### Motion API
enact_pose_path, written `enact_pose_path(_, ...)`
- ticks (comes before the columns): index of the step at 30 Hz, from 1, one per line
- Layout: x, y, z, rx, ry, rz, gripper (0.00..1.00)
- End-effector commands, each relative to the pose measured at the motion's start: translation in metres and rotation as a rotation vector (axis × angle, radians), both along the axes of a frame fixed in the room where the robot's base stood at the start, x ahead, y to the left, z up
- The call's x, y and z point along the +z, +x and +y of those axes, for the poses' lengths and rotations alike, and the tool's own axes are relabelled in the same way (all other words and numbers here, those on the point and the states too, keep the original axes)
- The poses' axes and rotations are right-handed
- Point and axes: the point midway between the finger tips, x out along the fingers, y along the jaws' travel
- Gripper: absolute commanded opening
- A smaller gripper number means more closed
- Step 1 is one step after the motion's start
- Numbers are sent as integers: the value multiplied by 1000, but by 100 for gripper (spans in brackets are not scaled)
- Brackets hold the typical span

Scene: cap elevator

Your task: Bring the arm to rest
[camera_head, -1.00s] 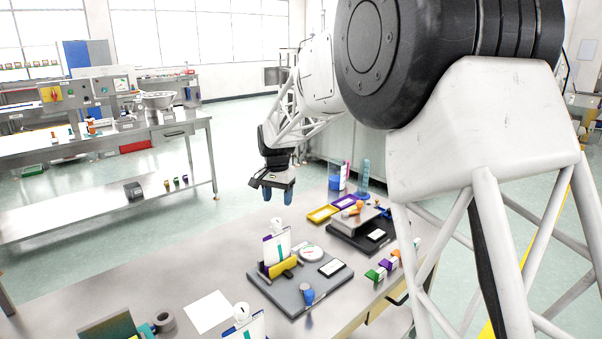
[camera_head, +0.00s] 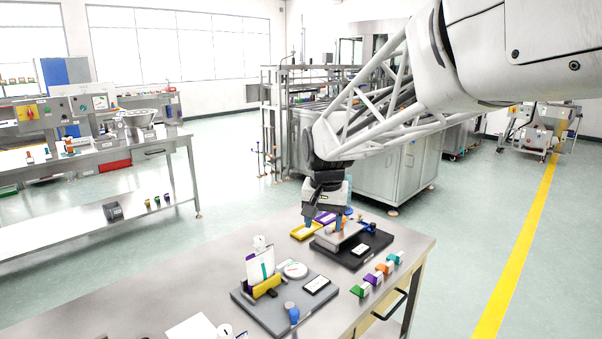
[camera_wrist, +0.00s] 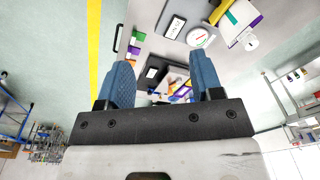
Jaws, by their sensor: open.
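My gripper (camera_head: 324,224) is over the back part of the steel table in the head view, near the black device with a metal plate (camera_head: 350,246). In the wrist view my gripper (camera_wrist: 162,82) shows two blue fingers spread apart with nothing held between them. The black device shows beyond the fingers. My arm reaches in from the upper right. I cannot tell the exact height of the fingertips above the device.
A yellow tray (camera_head: 304,231) lies beside the device. A grey base (camera_head: 276,310) with a card holder, a dial and a blue knob stands nearer. Several coloured blocks (camera_head: 378,274) line the table's right edge. Bare table lies at left. Grey cabinets (camera_head: 405,170) stand behind.

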Motion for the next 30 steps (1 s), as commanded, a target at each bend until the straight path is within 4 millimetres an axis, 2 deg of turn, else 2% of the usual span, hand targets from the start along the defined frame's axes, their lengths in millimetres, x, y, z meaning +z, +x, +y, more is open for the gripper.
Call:
enact_pose_path(1,4,-13,-9,5,0,-7,60)
enact_pose_path(6,7,-54,-34,27,-4,-26,60)
enact_pose_path(14,6,-118,-67,63,-11,-54,60)
enact_pose_path(23,-6,-192,-99,103,-24,-87,60)
enact_pose_path(30,-23,-251,-118,134,-37,-111,60)
